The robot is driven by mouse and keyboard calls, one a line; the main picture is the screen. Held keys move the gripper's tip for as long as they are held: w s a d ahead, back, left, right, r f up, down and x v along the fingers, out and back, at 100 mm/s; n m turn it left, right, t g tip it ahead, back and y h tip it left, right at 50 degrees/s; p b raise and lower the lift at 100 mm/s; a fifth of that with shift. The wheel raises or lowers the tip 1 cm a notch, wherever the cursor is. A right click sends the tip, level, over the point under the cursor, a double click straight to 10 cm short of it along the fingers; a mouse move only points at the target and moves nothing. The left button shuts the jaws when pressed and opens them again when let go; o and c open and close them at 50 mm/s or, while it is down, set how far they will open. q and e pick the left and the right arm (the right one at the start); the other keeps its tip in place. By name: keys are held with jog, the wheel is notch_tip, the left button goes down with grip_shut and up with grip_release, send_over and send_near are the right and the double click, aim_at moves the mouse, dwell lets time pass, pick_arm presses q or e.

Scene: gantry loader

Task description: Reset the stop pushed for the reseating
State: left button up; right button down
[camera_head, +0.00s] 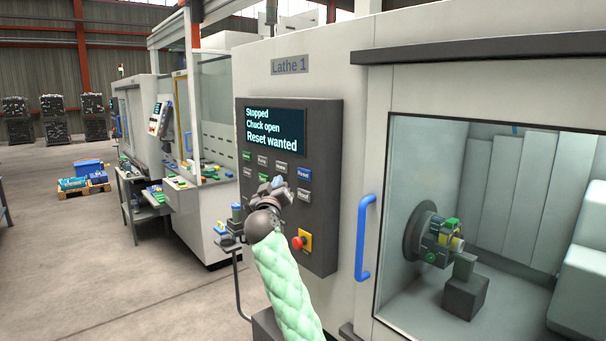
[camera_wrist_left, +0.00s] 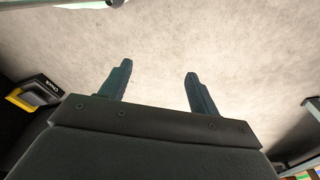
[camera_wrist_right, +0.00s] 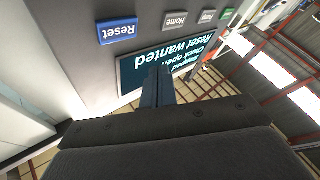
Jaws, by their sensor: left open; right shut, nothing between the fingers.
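The Lathe 1 control panel (camera_head: 322,217) has a screen (camera_head: 274,131) reading "Stopped", "Chuck open", "Reset wanted". The blue Reset button (camera_head: 304,174) is at the right of its key rows; it also shows in the right wrist view (camera_wrist_right: 117,31). The red stop button (camera_head: 298,242) on its yellow base sits low on the panel. My right gripper (camera_head: 277,183) is shut and empty in front of the keys, left of Reset; its fingertips (camera_wrist_right: 157,72) overlap the screen in the right wrist view. My left gripper (camera_wrist_left: 157,80) is open and empty above the floor, outside the head view.
A blue door handle (camera_head: 365,238) stands right of the panel. Behind the lathe window is a chuck (camera_head: 428,238) with a part in it. A small stand with parts (camera_head: 236,224) is left of the panel. Open floor (camera_head: 90,270) lies to the left.

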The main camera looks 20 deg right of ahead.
aim_at(299, 170)
pick_arm(q)
jog(key=shift+s+a+f+p, duration=0.1)
jog(key=shift+f+p, duration=0.1)
jog(key=shift+f, duration=0.3)
jog(key=shift+s+a+f+p, duration=0.1)
jog(key=shift+f+p, duration=0.05)
jog(key=shift+f, duration=0.35)
pick_arm(e)
jog(key=w+d, duration=0.2)
jog(key=d, duration=0.4)
jog(key=shift+w, duration=0.15)
jog(key=shift+d, duration=0.1)
pick_arm(q)
jog(key=shift+w, duration=0.1)
jog(key=shift+f, duration=0.1)
pick_arm(e)
jog(key=shift+d, duration=0.15)
dwell(0.7)
jog(key=shift+w+d, duration=0.1)
pick_arm(q)
jog(key=shift+f, duration=0.1)
pick_arm(e)
jog(key=shift+d, duration=0.15)
